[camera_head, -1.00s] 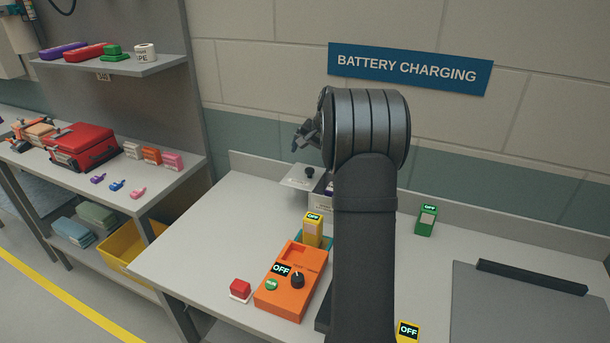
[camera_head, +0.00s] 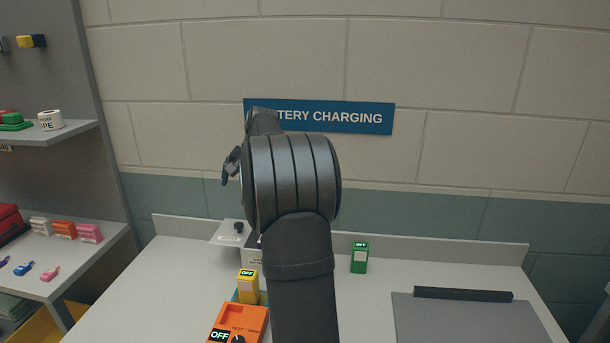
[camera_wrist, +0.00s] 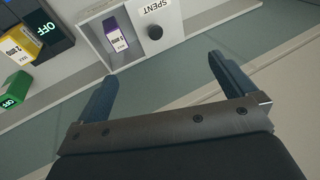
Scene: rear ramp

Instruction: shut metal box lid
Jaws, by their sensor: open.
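The metal box (camera_head: 252,257) stands on the bench below the wall sign, partly hidden behind my arm. Its pale lid (camera_head: 230,232) with a black knob is swung out to the left, open. In the wrist view the open box (camera_wrist: 92,36) holds a purple battery (camera_wrist: 118,36), and the lid (camera_wrist: 178,18) shows its black knob and the word SPENT. My gripper (camera_head: 231,168) is open and empty, raised above the lid in the head view. In the wrist view my gripper (camera_wrist: 161,68) has its fingers wide apart, with the knob beyond them and not touched.
A yellow battery (camera_head: 248,287) stands behind the orange tester (camera_head: 238,325), in front of the box. A green battery (camera_head: 360,257) stands to the right by the wall. A dark-handled grey panel (camera_head: 465,318) lies farther right. Shelves (camera_head: 75,240) stand at left.

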